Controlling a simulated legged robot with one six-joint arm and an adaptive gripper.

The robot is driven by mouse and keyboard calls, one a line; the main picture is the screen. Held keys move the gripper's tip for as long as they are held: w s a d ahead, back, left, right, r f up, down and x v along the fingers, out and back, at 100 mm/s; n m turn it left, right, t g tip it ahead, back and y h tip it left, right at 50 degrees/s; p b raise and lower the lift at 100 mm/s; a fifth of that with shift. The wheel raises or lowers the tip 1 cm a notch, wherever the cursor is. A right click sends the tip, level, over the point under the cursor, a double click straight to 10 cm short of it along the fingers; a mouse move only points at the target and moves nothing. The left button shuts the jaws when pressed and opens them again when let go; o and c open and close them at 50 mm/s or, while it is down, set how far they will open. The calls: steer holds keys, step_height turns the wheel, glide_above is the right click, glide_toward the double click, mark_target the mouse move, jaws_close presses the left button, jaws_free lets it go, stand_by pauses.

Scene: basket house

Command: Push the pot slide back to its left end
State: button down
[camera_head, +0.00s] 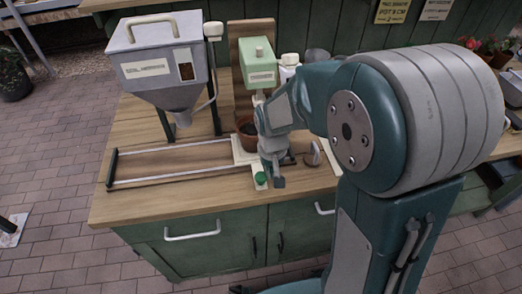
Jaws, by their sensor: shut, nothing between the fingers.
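The pot slide has two pale rails (175,176) running left to right on the wooden counter, with a dark stop (112,168) at the left end. Its cream carriage (240,153) is at the right end of the visible rails, partly hidden by my arm. A terracotta pot (245,138) with dark soil is on the carriage, under the green dispenser. A green knob (261,178) is at the carriage's front. My gripper (279,182) is shut and empty, pointing down just right of the knob. I cannot tell whether it touches the carriage.
A grey hopper (157,62) on a stand is behind the left rails, its spout above them. A green dispenser (258,62) stands behind the pot. A small round metal thing (313,154) lies right of my gripper. The rails left of the carriage are clear.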

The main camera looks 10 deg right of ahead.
steer(key=shift+a, duration=17.15)
steer(key=shift+d+r, duration=0.3)
steer(key=shift+r, duration=0.5)
steer(key=shift+d+r, duration=0.25)
steer(key=shift+r, duration=0.6)
steer(key=shift+d+r, duration=0.3)
steer(key=shift+r, duration=0.5)
steer(key=s+d+r+t, duration=0.1)
steer(key=d+r, duration=0.3)
steer(key=d, duration=0.3)
steer(key=d+r+t+y, duration=0.1)
steer(key=d+r, duration=0.3)
steer(key=d, duration=0.3)
steer(key=s+d+r, duration=0.1)
steer(key=d+r, duration=0.3)
steer(key=d, duration=0.4)
steer(key=s+d+r+t+h, duration=0.1)
steer(key=s+d+t, duration=0.2)
steer(key=s+d, duration=0.9)
steer(key=d, duration=0.2)
steer(key=shift+s+d+t, duration=0.3)
steer(key=shift+s+d, duration=0.05)
steer(key=shift+s, duration=0.05)
